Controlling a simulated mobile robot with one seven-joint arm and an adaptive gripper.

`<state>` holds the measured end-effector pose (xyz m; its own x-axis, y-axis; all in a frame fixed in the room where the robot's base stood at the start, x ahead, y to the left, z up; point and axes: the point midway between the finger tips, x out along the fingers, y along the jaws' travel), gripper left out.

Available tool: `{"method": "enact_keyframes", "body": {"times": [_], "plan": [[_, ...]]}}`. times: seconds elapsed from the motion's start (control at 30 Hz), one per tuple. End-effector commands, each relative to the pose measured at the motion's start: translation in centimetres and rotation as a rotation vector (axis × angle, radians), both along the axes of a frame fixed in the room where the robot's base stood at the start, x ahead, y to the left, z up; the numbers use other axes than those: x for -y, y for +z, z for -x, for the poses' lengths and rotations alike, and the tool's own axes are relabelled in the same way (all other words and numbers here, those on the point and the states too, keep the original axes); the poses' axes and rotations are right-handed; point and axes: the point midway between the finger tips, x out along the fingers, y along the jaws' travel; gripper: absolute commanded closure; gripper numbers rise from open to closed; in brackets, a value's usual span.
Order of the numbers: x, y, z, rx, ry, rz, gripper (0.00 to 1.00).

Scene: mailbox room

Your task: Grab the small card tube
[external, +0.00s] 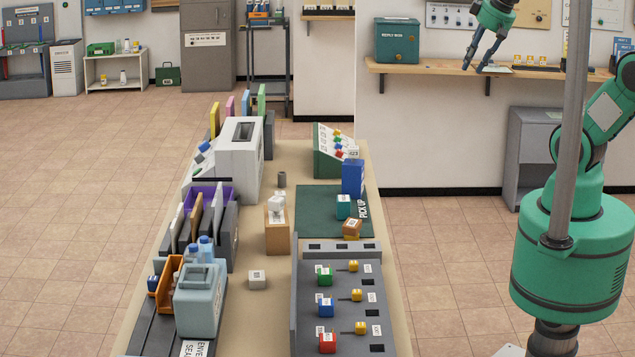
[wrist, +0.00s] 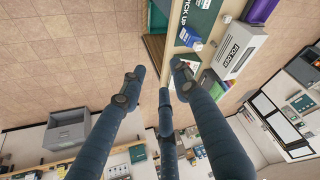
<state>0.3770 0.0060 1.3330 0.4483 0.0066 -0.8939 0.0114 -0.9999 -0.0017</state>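A small grey-brown upright cylinder (external: 281,179), which looks like the card tube, stands on the tan tabletop. It is just right of the white machine's base and behind a small wooden block stand. In the wrist view a tiny grey shape (wrist: 227,18) near the machine may be the same tube, too small to be sure. My gripper (external: 473,68) is high up at the upper right, well away from the tube, with fingers spread and nothing between them. Its dark fingers also show spread in the wrist view (wrist: 157,70).
The white folder machine (external: 240,160) stands left of the tube. A blue box (external: 353,178) and teal and orange blocks stand on or by the green mat (external: 318,205) to the right. The wooden block stand (external: 277,236) is in front. A wall shelf (external: 420,68) lies behind my gripper.

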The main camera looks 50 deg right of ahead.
Motion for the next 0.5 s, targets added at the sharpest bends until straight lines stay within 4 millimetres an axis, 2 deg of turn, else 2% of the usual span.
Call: {"method": "enact_keyframes", "body": {"times": [0.23, 0.5], "plan": [[-0.8, 1.9, -5.8, -0.031, 0.013, -0.001, 0.69], [-1.9, 2.7, -12.3, -0.064, 0.026, -0.001, 0.69]]}}
